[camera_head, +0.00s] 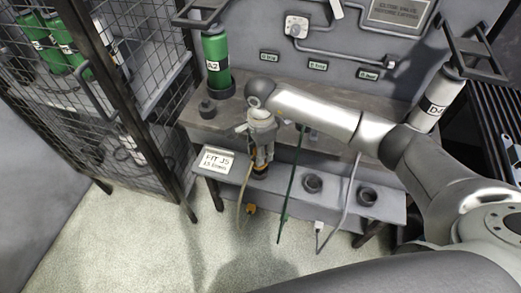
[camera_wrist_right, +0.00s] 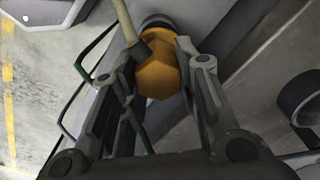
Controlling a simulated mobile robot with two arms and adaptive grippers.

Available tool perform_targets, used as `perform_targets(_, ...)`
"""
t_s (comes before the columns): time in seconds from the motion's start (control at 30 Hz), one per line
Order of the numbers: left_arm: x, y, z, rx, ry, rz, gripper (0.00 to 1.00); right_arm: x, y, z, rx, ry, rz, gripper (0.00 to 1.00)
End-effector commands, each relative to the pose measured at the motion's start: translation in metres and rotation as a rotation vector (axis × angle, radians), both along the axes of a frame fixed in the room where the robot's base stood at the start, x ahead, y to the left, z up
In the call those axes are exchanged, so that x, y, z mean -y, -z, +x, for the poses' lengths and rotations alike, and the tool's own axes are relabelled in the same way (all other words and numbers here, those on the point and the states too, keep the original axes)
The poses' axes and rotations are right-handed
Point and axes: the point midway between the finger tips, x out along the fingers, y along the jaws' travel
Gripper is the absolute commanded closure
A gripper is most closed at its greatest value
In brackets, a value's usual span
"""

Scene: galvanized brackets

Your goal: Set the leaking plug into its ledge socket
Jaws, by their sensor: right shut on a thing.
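My right gripper (camera_head: 262,155) reaches down over the left end of the ledge. In the right wrist view my right gripper (camera_wrist_right: 160,92) is shut on an orange plug (camera_wrist_right: 157,72) with a faceted body. A tan hose (camera_wrist_right: 125,20) runs from near the plug. A dark round collar (camera_wrist_right: 158,22) shows just beyond the plug; I cannot tell how far the plug sits in it. In the head view the plug is mostly hidden by the gripper above the left socket (camera_head: 260,174). Two open sockets, a middle one (camera_head: 312,184) and a right one (camera_head: 367,196), stand along the ledge. My left gripper is not in view.
A sign reading "FIT J5" (camera_head: 216,160) stands at the ledge's left end. Dark green (camera_head: 289,190) and grey (camera_head: 350,185) hoses hang over the ledge, with an orange fitting (camera_head: 251,209) below. A green cylinder A2 (camera_head: 216,62) and white cylinder (camera_head: 437,97) flank the bench.

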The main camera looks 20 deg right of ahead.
Motion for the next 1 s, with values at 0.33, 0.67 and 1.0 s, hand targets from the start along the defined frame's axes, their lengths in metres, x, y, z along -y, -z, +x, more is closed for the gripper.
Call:
perform_targets(0.33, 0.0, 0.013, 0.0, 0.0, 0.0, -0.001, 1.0, 0.0, 0.014, 0.0, 0.001, 0.0, 0.0, 1.0)
perform_targets(0.67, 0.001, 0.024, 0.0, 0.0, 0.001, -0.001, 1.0, 0.0, 0.025, 0.001, 0.002, 0.0, 0.0, 1.0)
perform_targets(1.0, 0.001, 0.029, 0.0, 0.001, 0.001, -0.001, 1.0, 0.0, 0.031, 0.001, 0.002, 0.0, 0.0, 0.57)
